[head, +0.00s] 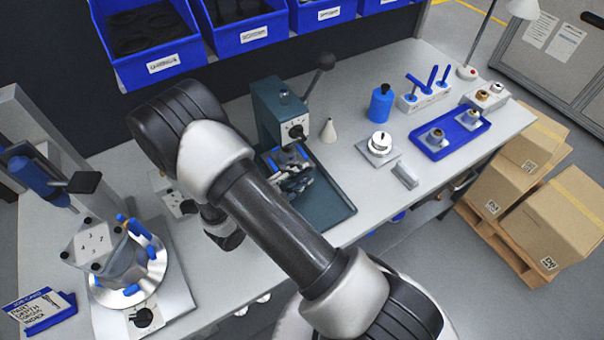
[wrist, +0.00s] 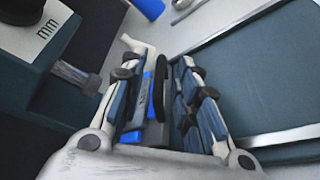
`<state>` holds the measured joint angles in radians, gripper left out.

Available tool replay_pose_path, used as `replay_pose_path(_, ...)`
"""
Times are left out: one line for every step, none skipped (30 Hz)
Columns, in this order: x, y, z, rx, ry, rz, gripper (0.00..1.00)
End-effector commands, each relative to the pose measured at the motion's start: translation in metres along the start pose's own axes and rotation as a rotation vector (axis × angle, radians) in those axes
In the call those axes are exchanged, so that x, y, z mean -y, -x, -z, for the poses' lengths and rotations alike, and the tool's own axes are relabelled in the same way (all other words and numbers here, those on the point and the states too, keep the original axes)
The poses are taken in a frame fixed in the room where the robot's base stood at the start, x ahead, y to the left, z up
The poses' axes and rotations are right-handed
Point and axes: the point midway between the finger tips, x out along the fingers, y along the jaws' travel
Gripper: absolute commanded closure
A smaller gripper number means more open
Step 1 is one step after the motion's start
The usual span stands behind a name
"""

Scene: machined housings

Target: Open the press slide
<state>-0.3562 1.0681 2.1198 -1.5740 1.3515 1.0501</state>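The press (head: 279,108) is a teal machine on the bench, with a pale dial plate on its front and a raised lever ending in a black knob (head: 326,61). In the wrist view my gripper's fingers (wrist: 158,62) stand apart, on either side of a blue part with a dark upright handle (wrist: 161,88), apparently the press slide. I cannot tell whether either finger touches it. The press body (wrist: 28,65) also shows at the left of the wrist view.
The press's teal base tray (head: 325,212) has a raised rim. A white cone (head: 329,131), blue bottle (head: 380,104), round gauge plate (head: 379,146) and blue tray (head: 450,137) stand to the right. A fixture (head: 125,262) stands at left. Blue bins (head: 160,45) line the back.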

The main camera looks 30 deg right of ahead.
Motion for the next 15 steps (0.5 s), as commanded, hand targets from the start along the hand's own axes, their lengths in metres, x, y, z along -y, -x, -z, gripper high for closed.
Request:
replay_pose_path(0.001,-0.006,0.0,0.003,-0.001,0.002,0.71)
replay_pose_path(0.001,-0.009,0.0,0.002,-0.001,0.001,0.71)
replay_pose_path(0.0,-0.012,0.0,0.001,-0.001,0.0,0.71)
replay_pose_path(0.0,-0.014,0.0,0.001,-0.001,0.0,0.71)
replay_pose_path(0.0,-0.015,0.0,0.001,-0.001,0.0,0.71)
replay_pose_path(0.0,-0.017,0.0,0.001,-0.001,0.0,0.71)
replay_pose_path(0.0,-0.017,0.0,0.001,-0.001,0.0,0.71)
replay_pose_path(0.0,-0.018,0.0,0.0,-0.001,0.0,0.71)
replay_pose_path(0.0,-0.018,0.0,0.0,-0.001,0.0,0.71)
replay_pose_path(0.0,-0.018,0.0,0.0,-0.001,-0.001,0.71)
replay_pose_path(0.0,-0.018,0.0,0.0,-0.001,-0.001,0.71)
replay_pose_path(-0.001,-0.018,0.0,0.0,-0.001,-0.001,0.71)
replay_pose_path(-0.001,-0.018,0.0,0.0,-0.001,-0.001,0.71)
replay_pose_path(-0.001,-0.018,0.0,0.0,-0.001,-0.001,0.71)
replay_pose_path(-0.001,-0.018,0.0,0.0,-0.001,-0.001,0.72)
